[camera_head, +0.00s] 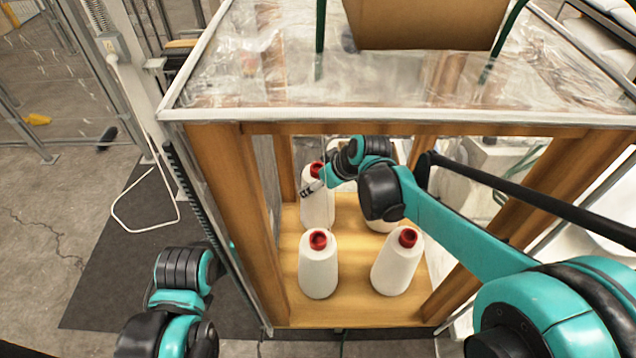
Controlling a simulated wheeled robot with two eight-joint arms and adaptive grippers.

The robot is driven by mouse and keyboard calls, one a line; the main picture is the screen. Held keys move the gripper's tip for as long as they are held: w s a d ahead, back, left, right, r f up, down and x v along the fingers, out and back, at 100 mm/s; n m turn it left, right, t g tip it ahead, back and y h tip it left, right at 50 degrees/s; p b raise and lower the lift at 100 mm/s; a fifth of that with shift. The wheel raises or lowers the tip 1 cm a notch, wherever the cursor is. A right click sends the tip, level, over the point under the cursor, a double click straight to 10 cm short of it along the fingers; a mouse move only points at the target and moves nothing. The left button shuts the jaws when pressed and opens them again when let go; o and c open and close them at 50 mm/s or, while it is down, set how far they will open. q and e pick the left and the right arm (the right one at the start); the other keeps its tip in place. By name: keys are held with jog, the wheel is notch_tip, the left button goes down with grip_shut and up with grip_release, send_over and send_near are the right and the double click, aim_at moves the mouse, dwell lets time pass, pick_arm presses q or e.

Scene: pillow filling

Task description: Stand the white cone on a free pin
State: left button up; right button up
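Several white cones with red tops stand upright inside a wooden frame. One is at the front left (318,272), one at the front right (396,266) and one at the back left (317,210). Another at the back right (382,222) is mostly hidden behind my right arm. My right arm reaches in from the right, and its gripper (313,189) overlaps the upper part of the back-left cone, just below its red top. Whether the fingers grip or touch it cannot be told. No bare pin shows. My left arm is at the lower left, outside the frame, and its gripper is not visible.
The cones stand on a wooden shelf (345,312). Wooden posts (232,200) and a clear-topped cover (260,70) enclose the space, with a cardboard box (425,22) on top. A dark bar (520,188) crosses above my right arm.

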jog(key=shift+f, duration=0.1)
jog(key=o, duration=1.9)
